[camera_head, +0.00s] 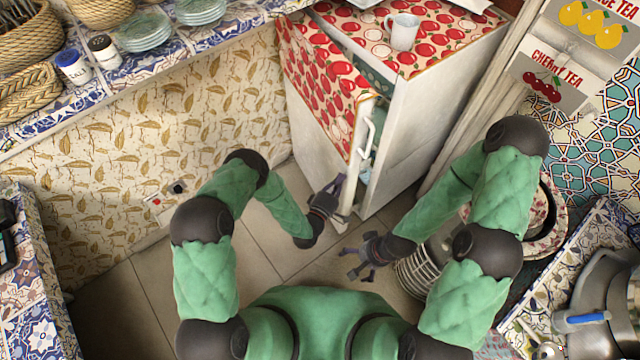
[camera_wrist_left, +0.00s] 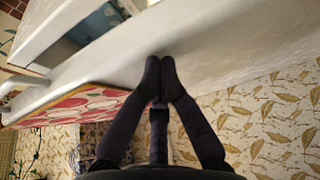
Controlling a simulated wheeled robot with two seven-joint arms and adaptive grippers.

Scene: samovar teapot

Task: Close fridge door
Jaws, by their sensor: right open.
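The fridge (camera_head: 420,110) stands at the back centre, with a red-apple cover on top and white sides. A white handle (camera_head: 368,132) is on the door's edge side. My left gripper (camera_head: 330,192) is low beside the door's edge. In the left wrist view its fingertips (camera_wrist_left: 160,63) are together in front of the door's white surface (camera_wrist_left: 220,55); contact is unclear. My right gripper (camera_head: 362,262) is open and empty over the floor, in front of the fridge.
A white mug (camera_head: 403,31) stands on the fridge top. A ribbed metal container (camera_head: 418,270) is on the floor right of my right gripper. A tiled shelf (camera_head: 150,65) with plates and baskets runs along the left wall. Floor is clear left of the door.

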